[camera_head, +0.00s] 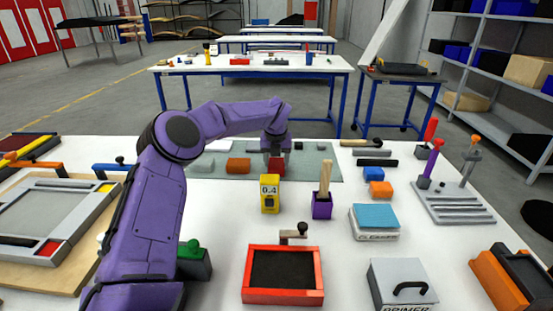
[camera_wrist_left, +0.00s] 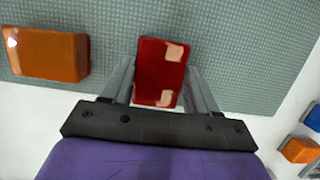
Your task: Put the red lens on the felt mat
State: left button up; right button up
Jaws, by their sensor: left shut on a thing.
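The red lens (camera_head: 277,166) is a small red block between the fingers of my left gripper (camera_head: 276,155). In the left wrist view the red lens (camera_wrist_left: 158,70) has two pale patches of glare, and a finger of my left gripper (camera_wrist_left: 160,84) lies along each side of it. The flat grey-green mat (camera_head: 320,168), taken as the felt mat, lies at the back of the white table and fills much of the left wrist view (camera_wrist_left: 235,45). The lens is over the mat; I cannot tell whether it touches it. My right gripper is not in view.
An orange block (camera_head: 238,165) sits on the mat left of the lens; it also shows in the wrist view (camera_wrist_left: 45,54). In front stand a yellow 0.4 block (camera_head: 270,194) and a purple holder (camera_head: 321,206) with wooden sticks. The mat's right part is fairly clear.

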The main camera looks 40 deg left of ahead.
aim_at(276, 168)
pick_arm(q)
jog(key=shift+f, duration=0.15)
jog(key=o, duration=1.1)
jog(key=v, duration=1.2)
jog(key=shift+r+b, duration=0.2)
jog(key=shift+b, duration=0.15)
